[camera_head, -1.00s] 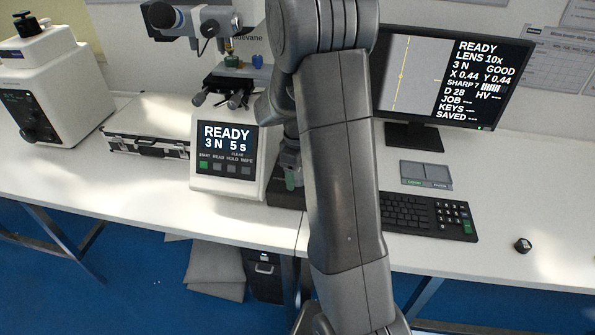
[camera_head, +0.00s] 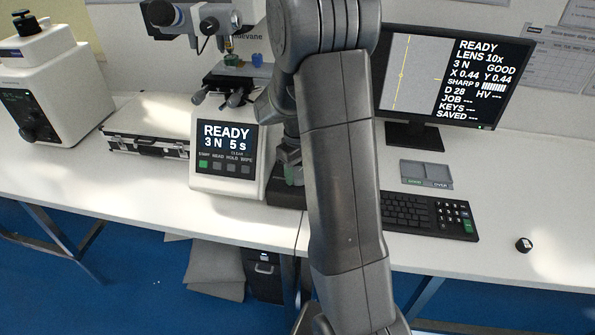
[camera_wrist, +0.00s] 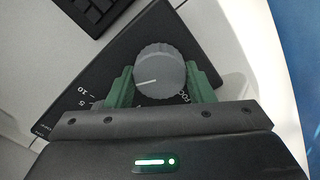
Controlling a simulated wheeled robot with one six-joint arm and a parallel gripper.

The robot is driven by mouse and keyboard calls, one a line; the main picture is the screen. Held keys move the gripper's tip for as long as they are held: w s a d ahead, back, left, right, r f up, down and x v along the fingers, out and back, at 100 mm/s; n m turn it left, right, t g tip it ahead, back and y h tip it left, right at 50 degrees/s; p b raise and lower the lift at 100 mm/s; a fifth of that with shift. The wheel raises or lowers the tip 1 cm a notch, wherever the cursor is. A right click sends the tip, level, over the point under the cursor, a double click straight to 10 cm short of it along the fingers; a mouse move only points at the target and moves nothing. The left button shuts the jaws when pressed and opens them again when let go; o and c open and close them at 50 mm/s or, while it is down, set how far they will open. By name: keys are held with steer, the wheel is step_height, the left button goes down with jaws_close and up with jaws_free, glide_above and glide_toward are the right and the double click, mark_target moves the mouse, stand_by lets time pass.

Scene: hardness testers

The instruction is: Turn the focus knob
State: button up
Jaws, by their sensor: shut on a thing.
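The focus knob (camera_wrist: 160,72) is a grey ribbed knob with a white pointer line, on a dark panel (camera_wrist: 115,75) with a printed scale in the wrist view. My gripper (camera_wrist: 162,86) has its green fingers on either side of the knob, shut on it. The pointer line points left and slightly down. In the head view my gripper (camera_head: 293,175) is mostly hidden behind my arm, and the knob cannot be made out. The monitor (camera_head: 450,85) reads READY, LENS 10x, GOOD, SHARP 9. The tester (camera_head: 225,165) shows READY, 3 N 5 s.
A keyboard (camera_head: 410,212) and a small two-part pad (camera_head: 427,174) lie right of my arm. A silver case (camera_head: 150,130) and another white machine (camera_head: 45,85) stand at the left. A small black object (camera_head: 523,245) lies at the right. The table's front right is mostly clear.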

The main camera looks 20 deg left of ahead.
steer(key=shift+m, duration=1.8)
steer(key=o, duration=1)
step_height(320, 180, up, 14)
steer(key=shift+f, duration=0.1)
